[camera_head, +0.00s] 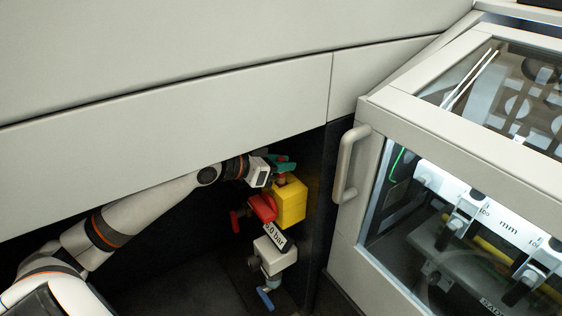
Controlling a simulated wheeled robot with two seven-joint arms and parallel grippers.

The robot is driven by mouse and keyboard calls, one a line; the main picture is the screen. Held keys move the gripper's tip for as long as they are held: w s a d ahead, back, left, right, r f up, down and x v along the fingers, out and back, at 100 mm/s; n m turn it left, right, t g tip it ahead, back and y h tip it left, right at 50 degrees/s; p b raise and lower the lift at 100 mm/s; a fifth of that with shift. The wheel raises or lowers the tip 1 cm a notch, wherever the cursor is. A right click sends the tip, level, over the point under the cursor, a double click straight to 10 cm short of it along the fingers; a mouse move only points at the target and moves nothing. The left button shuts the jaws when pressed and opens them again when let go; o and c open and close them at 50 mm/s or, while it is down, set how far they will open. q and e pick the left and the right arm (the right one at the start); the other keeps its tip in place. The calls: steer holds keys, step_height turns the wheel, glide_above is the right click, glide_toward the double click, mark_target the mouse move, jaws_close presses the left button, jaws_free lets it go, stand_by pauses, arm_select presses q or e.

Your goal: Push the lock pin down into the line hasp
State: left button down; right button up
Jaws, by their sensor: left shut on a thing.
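My left gripper (281,165) has green fingertips and is just above a yellow block (290,205). It is shut on a small reddish piece (281,178), which appears to be the lock pin. The fingers hide most of this piece, and I cannot tell how deep it sits. A red part (263,208), perhaps the line hasp, is against the left side of the yellow block. A red lever (236,220) sticks out to its left. My right gripper is not in view.
Below the block are a "6.0 bar" label (275,236), a grey valve body (275,256) and a blue lever (265,299). A pale panel (170,130) overhangs the dark recess. To the right stands a machine with a windowed cover and handle (348,165).

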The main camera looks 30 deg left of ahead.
arm_select(q)
steer(key=c, duration=1.2)
jaws_free()
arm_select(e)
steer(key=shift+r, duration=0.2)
arm_select(q)
steer(key=shift+s+a+r, duration=0.1)
steer(key=shift+s+a, duration=0.1)
steer(key=shift+s, duration=0.2)
steer(key=p+v, duration=0.1)
steer(key=v, duration=1)
steer(key=shift+p, duration=0.4)
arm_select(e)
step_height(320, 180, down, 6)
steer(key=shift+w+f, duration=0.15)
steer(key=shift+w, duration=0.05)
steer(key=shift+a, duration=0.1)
